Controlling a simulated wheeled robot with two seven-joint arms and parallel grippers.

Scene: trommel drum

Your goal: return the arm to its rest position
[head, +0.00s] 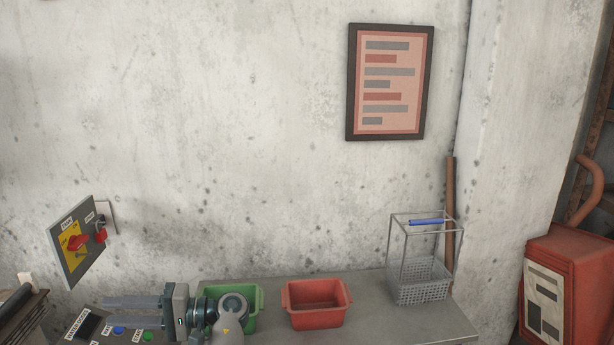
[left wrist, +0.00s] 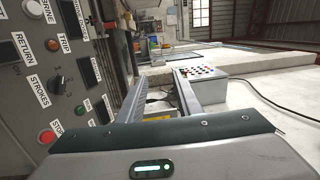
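My left gripper (head: 132,304) is at the bottom left of the head view, its fingers pointing left. It is above a control panel (head: 96,337) with a blue and a green button, and in front of the green bin (head: 258,299). In the left wrist view the two fingers of this gripper (left wrist: 158,85) stand apart with a gap between them. I see nothing held in the gap. My right gripper shows in neither view.
A red bin (head: 318,304) and a wire basket (head: 420,285) with a blue handle stand on the grey table (head: 400,328). A switch plate (head: 78,242) is on the wall. A labelled panel (left wrist: 50,75) stands close on the left of the wrist view; a button box (left wrist: 205,71) lies beyond.

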